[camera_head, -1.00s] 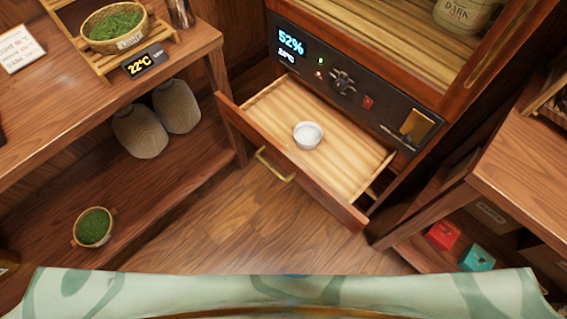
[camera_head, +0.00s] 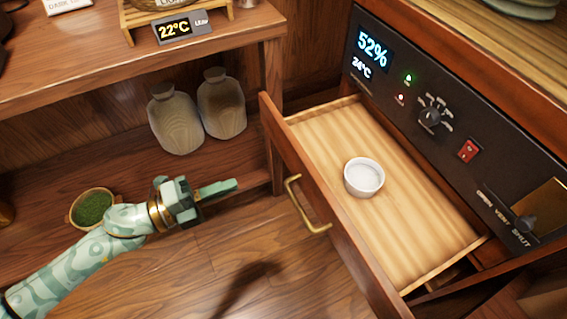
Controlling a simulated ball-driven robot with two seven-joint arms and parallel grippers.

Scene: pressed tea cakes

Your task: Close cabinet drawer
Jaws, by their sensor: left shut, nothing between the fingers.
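The cabinet drawer (camera_head: 328,216) is pulled out, its wooden front facing the lower left with a brass handle (camera_head: 304,203) on it. A small white bowl (camera_head: 364,177) sits upright inside on the drawer's pale slatted floor. The cabinet's dark control panel (camera_head: 450,130) is above and behind the drawer. My left gripper (camera_head: 236,185) is shut and empty. In the picture it is left of the drawer front and handle, with a visible gap to them. My right gripper is not in view.
A wooden shelf unit stands at the left, with two jars (camera_head: 176,120) and a basket of green leaves (camera_head: 92,208) on its lower board. A temperature display (camera_head: 184,27) stands on its top. Open wooden floor (camera_head: 300,285) lies before the drawer.

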